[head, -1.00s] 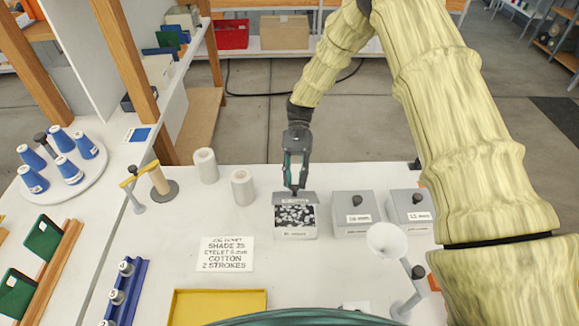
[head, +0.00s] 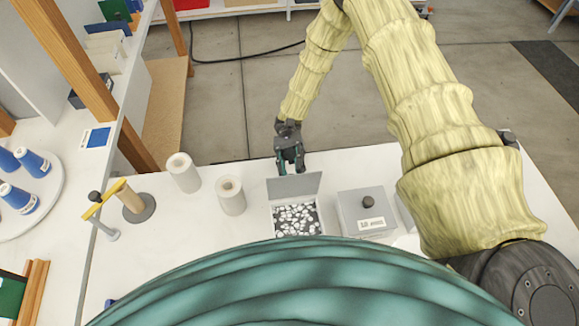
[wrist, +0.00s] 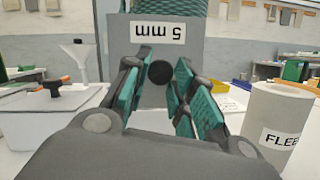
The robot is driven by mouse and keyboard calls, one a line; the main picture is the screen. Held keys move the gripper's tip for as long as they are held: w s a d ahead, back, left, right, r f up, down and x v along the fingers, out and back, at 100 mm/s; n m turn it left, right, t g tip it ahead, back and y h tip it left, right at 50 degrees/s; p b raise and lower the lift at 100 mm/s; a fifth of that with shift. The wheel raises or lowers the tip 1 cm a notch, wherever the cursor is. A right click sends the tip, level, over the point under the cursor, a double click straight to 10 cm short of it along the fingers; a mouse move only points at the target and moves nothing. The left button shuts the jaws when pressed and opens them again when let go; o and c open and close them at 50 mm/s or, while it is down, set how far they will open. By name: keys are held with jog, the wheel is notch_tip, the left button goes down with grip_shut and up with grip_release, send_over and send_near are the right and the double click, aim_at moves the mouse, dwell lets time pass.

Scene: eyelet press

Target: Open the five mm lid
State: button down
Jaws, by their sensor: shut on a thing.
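The five mm lid (head: 295,186) is a grey panel standing raised at the back edge of its box (head: 297,237). The open box shows many small silvery eyelets on a dark inside. In the wrist view the lid (wrist: 205,50) faces me, its "5 mm" label upside down. Its round black knob (wrist: 160,72) sits between my fingers. My gripper (head: 290,166) is behind the raised lid in the head view and shut on the knob; it also shows in the wrist view (wrist: 163,85). The knob is hidden in the head view.
A closed grey box (head: 366,214) with a black knob stands just right of the open box. Two white rolls (head: 231,196) stand to the left. A yellow-armed stand (head: 133,205) is farther left. My own body covers the front of the table.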

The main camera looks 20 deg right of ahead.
jog(key=shift+w+d+g+y, duration=0.1)
jog(key=shift+w+g+y, duration=0.2)
jog(key=shift+g, duration=0.2)
jog(key=shift+w+f, duration=0.1)
jog(key=c, duration=1.2)
grip_release()
jog(key=shift+f, duration=0.1)
notch_tip(320, 180, up, 10)
jog(key=shift+r, duration=0.1)
